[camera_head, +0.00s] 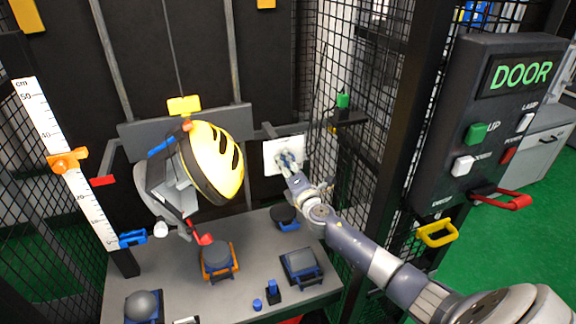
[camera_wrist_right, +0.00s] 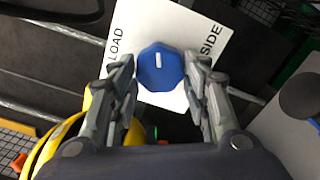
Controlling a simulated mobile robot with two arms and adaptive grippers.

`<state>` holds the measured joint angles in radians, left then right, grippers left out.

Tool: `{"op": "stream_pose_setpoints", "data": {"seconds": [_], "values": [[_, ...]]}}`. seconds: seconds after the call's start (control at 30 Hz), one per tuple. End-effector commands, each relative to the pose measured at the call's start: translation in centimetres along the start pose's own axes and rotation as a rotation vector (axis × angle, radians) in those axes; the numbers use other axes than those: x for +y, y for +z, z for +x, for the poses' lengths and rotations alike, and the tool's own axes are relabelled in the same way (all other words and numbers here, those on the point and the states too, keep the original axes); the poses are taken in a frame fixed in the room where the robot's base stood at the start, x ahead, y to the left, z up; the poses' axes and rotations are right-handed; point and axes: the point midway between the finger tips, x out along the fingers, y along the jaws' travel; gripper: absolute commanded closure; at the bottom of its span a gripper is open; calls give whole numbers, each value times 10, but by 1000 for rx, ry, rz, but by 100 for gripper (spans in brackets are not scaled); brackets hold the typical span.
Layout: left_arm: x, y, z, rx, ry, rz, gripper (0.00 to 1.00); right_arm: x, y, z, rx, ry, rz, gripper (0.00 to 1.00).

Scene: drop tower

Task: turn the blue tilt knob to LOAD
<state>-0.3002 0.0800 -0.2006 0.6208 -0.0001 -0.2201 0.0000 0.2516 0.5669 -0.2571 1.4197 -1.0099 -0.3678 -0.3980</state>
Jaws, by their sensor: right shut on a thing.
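The blue tilt knob (camera_wrist_right: 161,68) sits on a white plate (camera_wrist_right: 190,28) with LOAD printed at its left and SIDE at its right in the right wrist view. The knob's white mark stands upright in that view, pointing at neither word. My right gripper (camera_wrist_right: 160,92) has a finger on each side of the knob and is shut on it. In the head view my right gripper (camera_head: 288,163) reaches the plate (camera_head: 271,155) behind the bench; its fingers hide most of the knob. My left gripper is not in view.
A yellow helmet (camera_head: 213,160) hangs left of my right gripper. Wire mesh and a dark post (camera_head: 397,120) stand to the right, with the DOOR panel (camera_head: 487,110) beyond. The grey bench (camera_head: 258,240) below holds several dark pieces.

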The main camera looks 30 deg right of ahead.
Motion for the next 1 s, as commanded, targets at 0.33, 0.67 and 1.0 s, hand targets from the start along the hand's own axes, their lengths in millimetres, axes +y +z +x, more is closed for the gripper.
{"op": "stream_pose_setpoints", "data": {"seconds": [0.33, 0.67, 1.0], "values": [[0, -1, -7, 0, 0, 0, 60, -1, 1, 0, 1, 0, -332, 81], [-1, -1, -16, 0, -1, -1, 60, -2, 1, 0, 1, -1, -644, 81], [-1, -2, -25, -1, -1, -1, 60, -3, 3, 0, 0, 0, -931, 81]]}}
